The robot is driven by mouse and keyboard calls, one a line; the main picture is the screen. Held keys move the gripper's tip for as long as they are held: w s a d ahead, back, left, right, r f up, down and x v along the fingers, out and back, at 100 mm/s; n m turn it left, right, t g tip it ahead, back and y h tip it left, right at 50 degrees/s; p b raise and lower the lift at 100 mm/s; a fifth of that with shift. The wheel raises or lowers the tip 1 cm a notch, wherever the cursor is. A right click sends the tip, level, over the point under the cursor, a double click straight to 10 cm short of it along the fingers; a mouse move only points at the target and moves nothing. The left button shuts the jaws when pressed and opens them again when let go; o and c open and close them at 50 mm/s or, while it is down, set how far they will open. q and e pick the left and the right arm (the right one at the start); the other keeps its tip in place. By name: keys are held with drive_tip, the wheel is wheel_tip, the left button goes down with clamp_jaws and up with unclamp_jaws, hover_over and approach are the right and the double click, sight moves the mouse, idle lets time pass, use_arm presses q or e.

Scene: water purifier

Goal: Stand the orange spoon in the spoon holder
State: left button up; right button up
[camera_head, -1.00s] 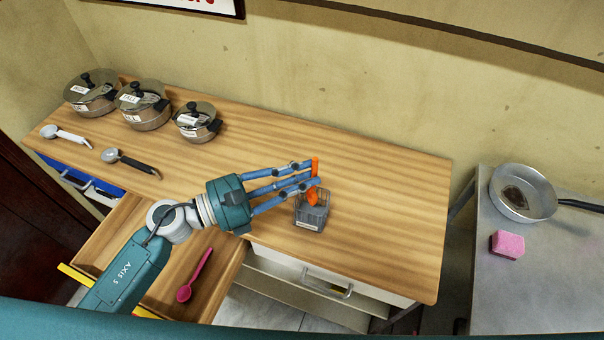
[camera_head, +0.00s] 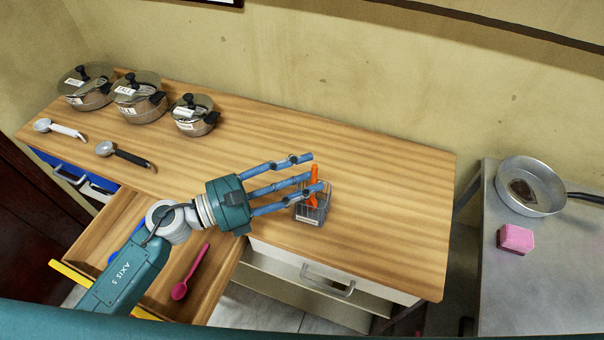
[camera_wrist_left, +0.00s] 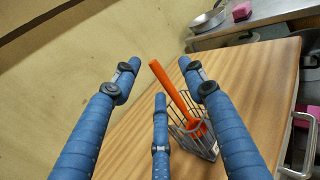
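The orange spoon (camera_head: 314,178) stands in the spoon holder (camera_head: 320,214), a small grey wire basket on the wooden counter. In the left wrist view the orange spoon (camera_wrist_left: 174,91) leans to one side, its handle sticking out above the wire holder (camera_wrist_left: 205,146). My left gripper (camera_head: 311,172) is open, its blue fingers spread around and beside the handle. In the left wrist view the fingers (camera_wrist_left: 160,80) are apart, with no visible grip on the spoon. My right gripper is not in view.
Several lidded pots, including one pot (camera_head: 195,115), stand at the counter's back left. A white spoon (camera_head: 60,129) and a black-handled spoon (camera_head: 125,155) lie before them. A pink spoon (camera_head: 191,271) lies in the open drawer. A pan (camera_head: 531,187) and pink sponge (camera_head: 516,239) are on the metal table.

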use_arm(q)
drive_tip(key=shift+s+a, duration=0.1)
drive_tip(key=shift+a, duration=0.1)
drive_tip(key=v, duration=1.1)
drive_tip(key=shift+a, duration=0.3)
drive_tip(key=shift+s+d+f, duration=0.1)
drive_tip(key=shift+s, duration=0.1)
